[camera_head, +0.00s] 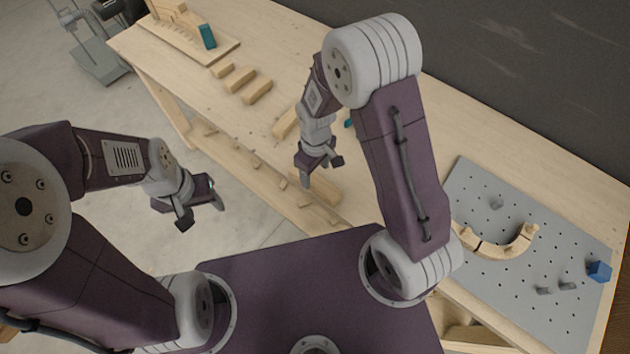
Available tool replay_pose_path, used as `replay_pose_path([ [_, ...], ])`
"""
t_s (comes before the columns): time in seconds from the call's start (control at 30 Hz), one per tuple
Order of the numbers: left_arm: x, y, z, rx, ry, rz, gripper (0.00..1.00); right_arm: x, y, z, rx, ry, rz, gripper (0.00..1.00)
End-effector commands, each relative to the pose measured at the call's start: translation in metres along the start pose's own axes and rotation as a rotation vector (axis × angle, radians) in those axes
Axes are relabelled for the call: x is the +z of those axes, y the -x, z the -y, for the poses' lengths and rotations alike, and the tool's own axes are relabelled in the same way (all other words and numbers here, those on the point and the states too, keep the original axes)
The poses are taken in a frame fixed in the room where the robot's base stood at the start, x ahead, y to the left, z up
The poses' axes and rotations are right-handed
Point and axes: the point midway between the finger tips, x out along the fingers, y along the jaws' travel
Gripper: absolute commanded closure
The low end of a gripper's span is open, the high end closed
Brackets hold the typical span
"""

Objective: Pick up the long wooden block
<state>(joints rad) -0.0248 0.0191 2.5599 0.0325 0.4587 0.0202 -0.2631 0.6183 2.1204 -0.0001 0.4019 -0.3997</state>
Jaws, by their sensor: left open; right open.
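Several light wooden blocks lie on the workbench top. One block (286,122) is partly hidden behind my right arm, so its full length cannot be told. To its upper left lie a longer block (257,90), a middle one (239,78) and a short one (222,70). I cannot tell for sure which is the long wooden block. My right gripper (321,171) is open and empty, near the bench's front edge, below the partly hidden block in the picture. My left gripper (203,211) is open and empty, over the floor in front of the bench.
The workbench (480,110) runs diagonally. A wooden board (222,50) with a teal block (207,36) is at its far left end. A grey pegboard (490,285) at right holds a curved wooden form (495,247) and a blue block (599,271). A dark wall stands behind.

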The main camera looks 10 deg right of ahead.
Motion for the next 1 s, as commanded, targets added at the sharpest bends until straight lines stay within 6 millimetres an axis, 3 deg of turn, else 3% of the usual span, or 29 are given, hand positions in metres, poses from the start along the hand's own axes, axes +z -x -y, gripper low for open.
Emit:
replay_pose_path([
  [0.3, -0.001, 0.009, 0.000, 0.000, 0.000, 0.000, 0.43, 0.001, -0.048, -0.001, -0.002, 0.000, 0.003, 0.34],
  [0.53, -0.001, 0.009, 0.000, 0.000, 0.000, 0.000, 0.43, 0.000, -0.051, -0.001, -0.001, 0.000, 0.001, 0.34],
  [0.57, -0.001, 0.009, 0.000, 0.000, 0.000, 0.000, 0.43, 0.000, -0.051, -0.001, -0.001, 0.000, 0.001, 0.39],
  [0.77, -0.001, 0.009, 0.000, 0.000, 0.000, 0.000, 0.43, 0.000, -0.051, -0.001, -0.001, 0.000, 0.001, 0.95],
  [0.8, -0.001, 0.009, 0.000, 0.000, 0.000, 0.000, 0.43, 0.000, -0.051, -0.001, -0.001, 0.000, 0.001, 1.00],
  [1.0, -0.001, 0.009, 0.000, 0.000, 0.000, 0.000, 0.43, 0.000, -0.050, -0.001, 0.000, 0.000, 0.000, 1.00],
])
